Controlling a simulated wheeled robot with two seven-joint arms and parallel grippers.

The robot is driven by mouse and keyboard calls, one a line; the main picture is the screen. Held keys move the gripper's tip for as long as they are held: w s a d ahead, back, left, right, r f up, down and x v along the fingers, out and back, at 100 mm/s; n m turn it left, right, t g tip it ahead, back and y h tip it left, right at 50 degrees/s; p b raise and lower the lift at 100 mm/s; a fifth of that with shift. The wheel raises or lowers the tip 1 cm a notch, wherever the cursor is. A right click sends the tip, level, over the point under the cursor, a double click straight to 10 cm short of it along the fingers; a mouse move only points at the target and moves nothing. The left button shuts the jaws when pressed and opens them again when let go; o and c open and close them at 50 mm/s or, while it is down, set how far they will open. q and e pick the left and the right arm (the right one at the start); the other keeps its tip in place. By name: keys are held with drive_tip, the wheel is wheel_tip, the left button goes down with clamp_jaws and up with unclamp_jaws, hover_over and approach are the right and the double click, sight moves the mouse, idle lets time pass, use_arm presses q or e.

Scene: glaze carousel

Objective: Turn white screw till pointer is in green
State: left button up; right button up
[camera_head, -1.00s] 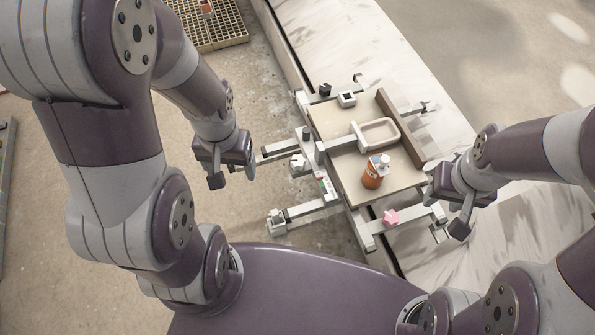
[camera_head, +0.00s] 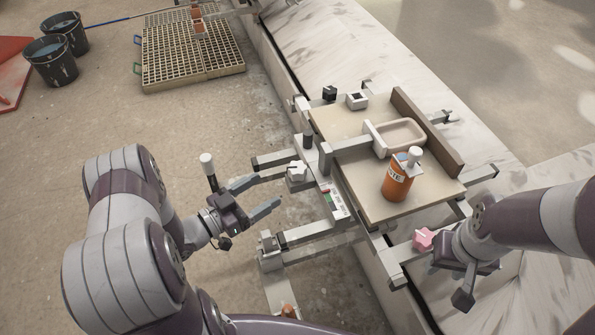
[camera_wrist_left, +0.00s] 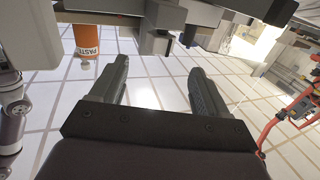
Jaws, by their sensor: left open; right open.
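The white screw (camera_head: 297,171) is a pale lobed knob at the left of the carousel frame, in the head view. A small scale plate (camera_head: 332,198) with red and green marks lies right of it; the pointer is too small to read. My left gripper (camera_head: 268,190) is open and empty, just left of the screw, its fingers pointing toward it without visible contact. In the left wrist view its two fingers (camera_wrist_left: 158,85) are spread, with grey frame parts beyond. My right gripper (camera_head: 462,278) is at the lower right, beside the pink knob (camera_head: 424,239); its fingers are partly hidden.
An orange paste bottle (camera_head: 396,184) and a beige tray (camera_head: 398,136) stand on the board (camera_head: 390,207). A grey knob (camera_head: 268,246) and a black knob (camera_head: 329,93) sit on the frame. A grate (camera_head: 190,60) and buckets (camera_head: 50,62) are at upper left.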

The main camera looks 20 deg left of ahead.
sight(289, 175)
use_arm(q)
drive_tip(key=b+x, duration=0.3)
drive_tip(key=x, duration=0.7)
drive_tip(key=shift+d+f, duration=0.1)
drive_tip(key=shift+f, duration=0.05)
drive_tip(key=shift+w+d, duration=0.25)
drive_tip(key=shift+w, duration=0.15)
drive_tip(key=c, duration=1)
